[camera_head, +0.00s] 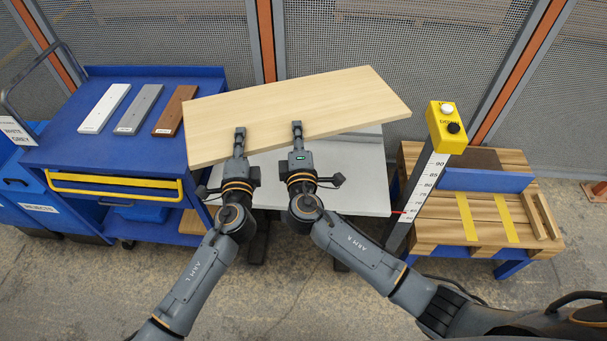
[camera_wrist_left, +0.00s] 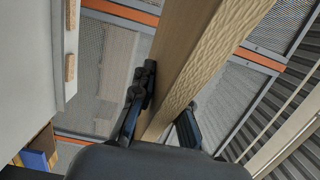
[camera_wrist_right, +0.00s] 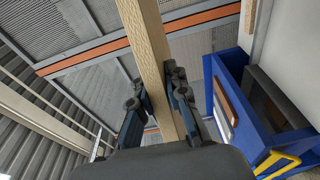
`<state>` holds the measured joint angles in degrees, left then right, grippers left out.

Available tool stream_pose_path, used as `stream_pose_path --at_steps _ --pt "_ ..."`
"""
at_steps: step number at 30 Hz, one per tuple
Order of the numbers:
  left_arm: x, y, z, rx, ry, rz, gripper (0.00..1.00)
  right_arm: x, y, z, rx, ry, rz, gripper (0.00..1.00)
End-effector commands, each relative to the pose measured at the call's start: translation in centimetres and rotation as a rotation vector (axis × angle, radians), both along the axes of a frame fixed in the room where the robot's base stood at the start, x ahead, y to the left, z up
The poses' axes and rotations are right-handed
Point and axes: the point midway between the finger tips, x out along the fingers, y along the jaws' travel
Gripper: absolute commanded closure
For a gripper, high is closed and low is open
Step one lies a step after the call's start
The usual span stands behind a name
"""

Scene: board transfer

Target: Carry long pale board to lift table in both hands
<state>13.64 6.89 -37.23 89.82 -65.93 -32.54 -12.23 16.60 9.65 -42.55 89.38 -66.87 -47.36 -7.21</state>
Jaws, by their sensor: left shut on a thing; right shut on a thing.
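The long pale board (camera_head: 300,108) is held flat in both grippers, its right end angled farther back in the head view. My left gripper (camera_head: 240,132) is shut on its near edge, left of the middle. My right gripper (camera_head: 297,126) is shut on the same edge, near the middle. The wrist views show the board between the fingers of the left gripper (camera_wrist_left: 165,110) and the right gripper (camera_wrist_right: 158,100). The lift table (camera_head: 350,165) has a pale grey top, partly hidden under the board and my arms. The board overlaps it in the picture; I cannot tell the gap.
A blue cart (camera_head: 60,150) on the left carries white, grey and brown sample boards. A post with a yellow button box (camera_head: 446,125) and a height scale stands right of the lift table. A wooden pallet stand (camera_head: 470,215) is farther right. Mesh fencing (camera_head: 400,40) runs behind.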

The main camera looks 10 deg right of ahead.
Motion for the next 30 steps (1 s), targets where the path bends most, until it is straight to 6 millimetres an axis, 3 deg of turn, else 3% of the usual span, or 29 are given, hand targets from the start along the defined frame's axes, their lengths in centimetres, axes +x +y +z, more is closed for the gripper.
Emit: stream_pose_path --at_steps 3,30 --pt "0.0 0.0 -2.7 0.000 -0.003 0.001 1.00 0.1 0.0 -2.4 -0.001 -0.010 0.001 1.00" --pt "0.0 0.0 -18.0 0.000 -0.003 0.000 1.00 0.1 0.0 -17.7 -0.001 -0.011 0.000 1.00"
